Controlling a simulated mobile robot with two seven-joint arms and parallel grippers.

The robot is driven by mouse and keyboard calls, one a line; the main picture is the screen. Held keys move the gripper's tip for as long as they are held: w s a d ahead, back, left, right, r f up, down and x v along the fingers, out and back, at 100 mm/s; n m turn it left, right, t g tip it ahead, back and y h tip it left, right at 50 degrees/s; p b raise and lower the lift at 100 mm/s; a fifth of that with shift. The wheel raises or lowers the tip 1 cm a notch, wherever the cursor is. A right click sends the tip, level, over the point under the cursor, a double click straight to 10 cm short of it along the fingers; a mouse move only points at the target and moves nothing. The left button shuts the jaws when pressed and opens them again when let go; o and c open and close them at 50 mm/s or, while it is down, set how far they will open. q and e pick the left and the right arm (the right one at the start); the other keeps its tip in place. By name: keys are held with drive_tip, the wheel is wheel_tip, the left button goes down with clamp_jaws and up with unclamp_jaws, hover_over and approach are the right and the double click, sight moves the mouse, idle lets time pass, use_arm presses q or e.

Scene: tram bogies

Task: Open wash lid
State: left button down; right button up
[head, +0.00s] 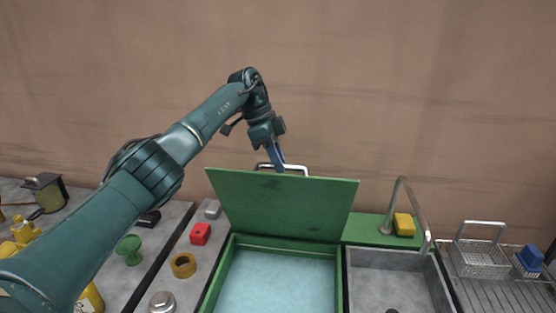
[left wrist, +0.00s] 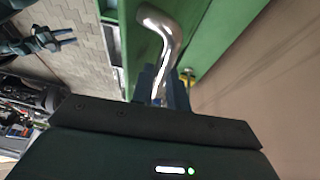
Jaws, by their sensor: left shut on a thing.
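The green wash lid (head: 285,205) stands raised and tilted up at the back of the wash basin (head: 275,275), whose pale blue inside is in view. A metal bar handle (head: 296,168) sits at the lid's top edge. My left gripper (head: 278,167) is shut on this handle, near its left part. In the left wrist view the fingers (left wrist: 164,90) close around the silver handle (left wrist: 168,35), with the green lid (left wrist: 205,28) behind it. My right gripper is not in the head view. A gripper at the upper left of the left wrist view (left wrist: 62,38) seems to be my right one, with its fingers apart.
A grey sink (head: 395,278) with a tap (head: 392,205) and a yellow sponge (head: 404,224) lie to the right, then a wire basket (head: 481,255). A red block (head: 200,233), brass ring (head: 184,265) and green knob (head: 130,248) stand left. A plain wall is behind.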

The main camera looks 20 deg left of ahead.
use_arm(q)
drive_tip(key=shift+a+f, duration=0.1)
drive_tip(key=shift+f, duration=0.45)
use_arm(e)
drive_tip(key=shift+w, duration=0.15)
use_arm(q)
drive_tip(key=c, duration=1.8)
unclamp_jaws()
drive_tip(key=o, duration=0.3)
drive_tip(key=shift+w+f, duration=0.15)
drive_tip(key=shift+w, duration=0.25)
drive_tip(key=shift+o, duration=0.7)
drive_tip(key=shift+s+r, duration=0.2)
drive_tip(key=shift+r, duration=0.1)
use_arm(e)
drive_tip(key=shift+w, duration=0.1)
use_arm(q)
drive_tip(key=shift+w, duration=0.1)
